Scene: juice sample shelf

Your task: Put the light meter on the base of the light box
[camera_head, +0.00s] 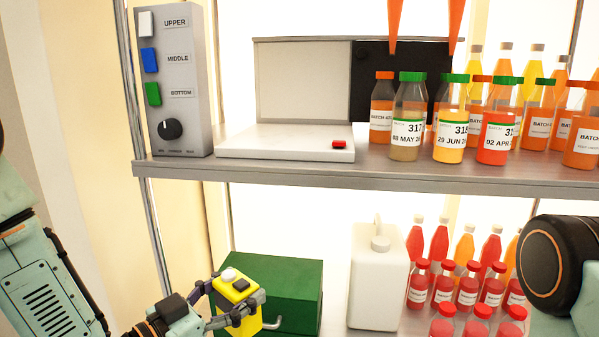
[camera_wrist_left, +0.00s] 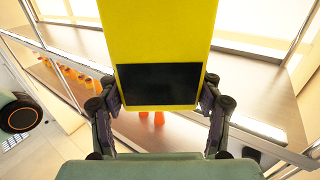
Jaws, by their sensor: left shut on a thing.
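The yellow light meter (camera_head: 240,305), with a white dome and a dark display on it, is in my left gripper (camera_head: 236,292). The gripper is shut on its sides, below the upper shelf and in front of the green box. In the left wrist view the meter (camera_wrist_left: 158,35) fills the upper middle between the fingers (camera_wrist_left: 160,95), its black screen facing the camera. The light box stands on the upper shelf; its flat white base (camera_head: 285,142) has a red button (camera_head: 339,144) at the front right and is bare. Its pale upright panel (camera_head: 300,80) rises behind. My right gripper is out of view.
A grey control box (camera_head: 185,90) stands left of the light box. Several juice bottles (camera_head: 450,120) crowd the shelf to its right. The upper shelf's front edge (camera_head: 400,180) lies above my left gripper. Below are a green box (camera_head: 290,270), a white canister (camera_head: 378,280) and red-capped bottles (camera_head: 467,290).

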